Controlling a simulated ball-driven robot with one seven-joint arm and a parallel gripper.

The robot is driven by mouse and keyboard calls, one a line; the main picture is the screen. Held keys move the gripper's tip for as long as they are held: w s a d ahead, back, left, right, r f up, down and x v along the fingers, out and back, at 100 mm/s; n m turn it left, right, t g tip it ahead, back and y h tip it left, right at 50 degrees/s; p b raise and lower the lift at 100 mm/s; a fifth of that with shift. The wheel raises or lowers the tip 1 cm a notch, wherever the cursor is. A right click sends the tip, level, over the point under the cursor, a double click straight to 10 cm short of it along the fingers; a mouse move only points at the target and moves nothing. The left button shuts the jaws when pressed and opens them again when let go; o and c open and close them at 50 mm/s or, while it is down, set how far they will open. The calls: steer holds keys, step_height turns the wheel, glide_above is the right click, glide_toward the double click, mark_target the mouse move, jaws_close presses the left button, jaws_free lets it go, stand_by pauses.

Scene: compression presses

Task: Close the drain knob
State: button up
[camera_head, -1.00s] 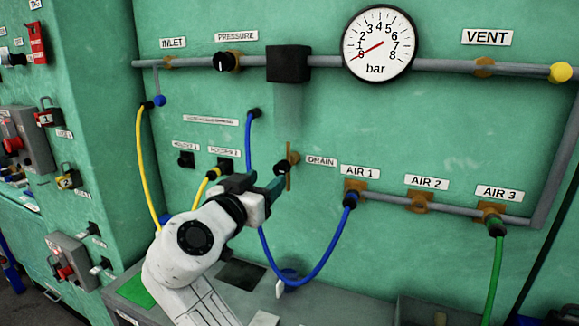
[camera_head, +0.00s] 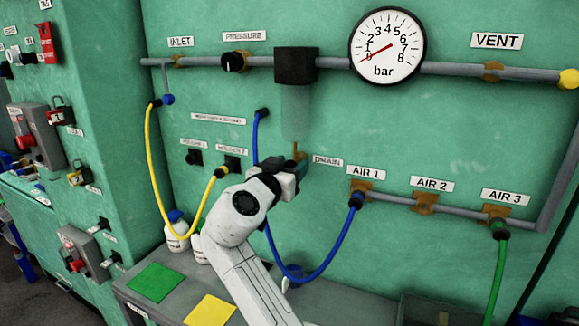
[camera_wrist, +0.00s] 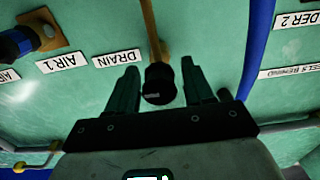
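The drain knob (camera_wrist: 159,84) is a black round knob on a brass pipe (camera_wrist: 151,25), next to the DRAIN label (camera_wrist: 116,58) in the upside-down wrist view. My gripper (camera_wrist: 158,80) is open, with one dark green finger on each side of the knob. Gaps show between the knob and both fingers. In the head view my gripper (camera_head: 295,167) is in front of the drain outlet, left of the DRAIN label (camera_head: 328,161), and hides the knob.
The gauge (camera_head: 387,48) needle points near 0. A blue hose (camera_head: 342,240) loops from AIR 1 beneath my arm, and a yellow hose (camera_head: 156,180) hangs at left. A grey bench below carries green (camera_head: 155,281) and yellow (camera_head: 210,310) squares and white bottles (camera_head: 176,232).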

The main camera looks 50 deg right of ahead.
jaws_close()
steer(key=shift+n, duration=0.4)
steer(key=n+p, duration=0.1)
steer(key=n, duration=0.3)
steer(key=shift+r, duration=0.1)
steer(key=n+p, duration=0.1)
steer(key=n, duration=0.1)
steer(key=n+p, duration=0.1)
steer(key=n, duration=0.1)
steer(key=shift+w+a+r+n, duration=0.1)
steer(key=shift+w+n, duration=0.05)
steer(key=shift+n, duration=0.15)
steer(key=n+p, duration=0.3)
steer(key=n, duration=0.2)
steer(key=shift+w+f+n+p, duration=0.1)
steer(key=shift+f+n+p, duration=0.1)
steer(key=shift+n+p, duration=1.25)
steer(key=shift+n, duration=0.45)
